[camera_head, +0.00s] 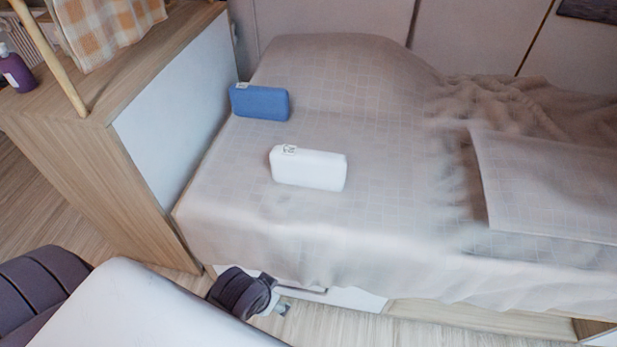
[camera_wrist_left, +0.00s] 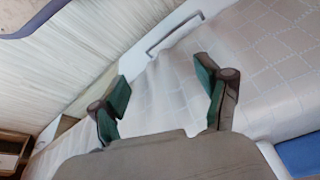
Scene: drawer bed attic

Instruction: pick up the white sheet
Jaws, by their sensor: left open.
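The white sheet (camera_head: 308,170) is a folded, thick white block with a small label. It lies on the near part of the bed, to the right of and nearer than a similar blue folded block (camera_head: 260,103). My left gripper (camera_head: 282,308) is low beside the bed's front side, below and nearer than the white sheet, and apart from it. In the left wrist view the left gripper (camera_wrist_left: 162,83) has its two green-padded fingers spread, with nothing between them. My right gripper is not in view.
The bed (camera_head: 385,225) has a pale checked cover, with a flat pillow-like piece (camera_head: 550,185) at right. A drawer handle (camera_wrist_left: 172,32) shows in the wrist view. A wooden cabinet (camera_head: 70,150) with a purple bottle (camera_head: 15,70) stands at left. The cover around the white sheet is clear.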

